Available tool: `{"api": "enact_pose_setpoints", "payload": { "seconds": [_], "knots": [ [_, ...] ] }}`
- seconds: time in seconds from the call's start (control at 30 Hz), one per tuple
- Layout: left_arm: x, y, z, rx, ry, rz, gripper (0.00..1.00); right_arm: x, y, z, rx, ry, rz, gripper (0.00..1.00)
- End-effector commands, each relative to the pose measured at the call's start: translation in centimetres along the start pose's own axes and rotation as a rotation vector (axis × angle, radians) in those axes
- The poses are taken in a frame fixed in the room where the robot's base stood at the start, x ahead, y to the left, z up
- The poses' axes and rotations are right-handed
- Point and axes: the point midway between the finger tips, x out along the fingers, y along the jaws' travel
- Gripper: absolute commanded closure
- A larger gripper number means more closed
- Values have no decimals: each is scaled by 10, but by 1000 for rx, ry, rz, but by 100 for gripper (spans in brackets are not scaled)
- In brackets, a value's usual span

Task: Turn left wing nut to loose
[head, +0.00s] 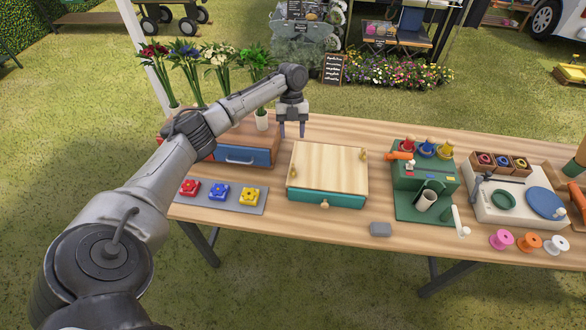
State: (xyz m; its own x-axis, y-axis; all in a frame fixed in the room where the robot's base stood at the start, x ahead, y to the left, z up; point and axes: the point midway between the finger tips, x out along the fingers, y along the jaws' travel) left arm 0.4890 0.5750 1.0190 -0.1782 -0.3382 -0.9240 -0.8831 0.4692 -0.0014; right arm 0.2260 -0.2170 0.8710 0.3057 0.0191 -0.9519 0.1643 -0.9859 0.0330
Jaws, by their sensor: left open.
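A flower press with a pale wooden top (328,165) and a teal drawer front (310,196) stands in the middle of the table. A small brass wing nut, the left one (293,171), is at its left edge. Another brass wing nut (363,155) is at its right edge. The nuts are too small to tell how their wings are turned. My left gripper (292,134) is open and empty, pointing down behind the press's back left corner, apart from the left wing nut. My right gripper is out of view.
Potted flowers and a blue-and-red drawer box (247,157) stand left of the press. A grey tray (223,205) with three colored flowers lies in front of that box. A green machine (425,178) stands to the right, and a grey block (380,229) lies at the front.

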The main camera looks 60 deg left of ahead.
Motion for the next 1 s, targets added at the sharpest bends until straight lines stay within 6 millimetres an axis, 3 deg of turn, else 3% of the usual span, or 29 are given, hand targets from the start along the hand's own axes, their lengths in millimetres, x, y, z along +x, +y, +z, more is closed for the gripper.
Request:
{"api": "enact_pose_setpoints", "payload": {
  "seconds": [0.5,0.7,1.0],
  "knots": [
    [93,0,-1,0,1,3,50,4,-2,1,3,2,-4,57],
    [113,0,-1,0,0,2,50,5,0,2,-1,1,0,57],
    [122,0,-1,0,-1,2,50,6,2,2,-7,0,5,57]
  ]
}}
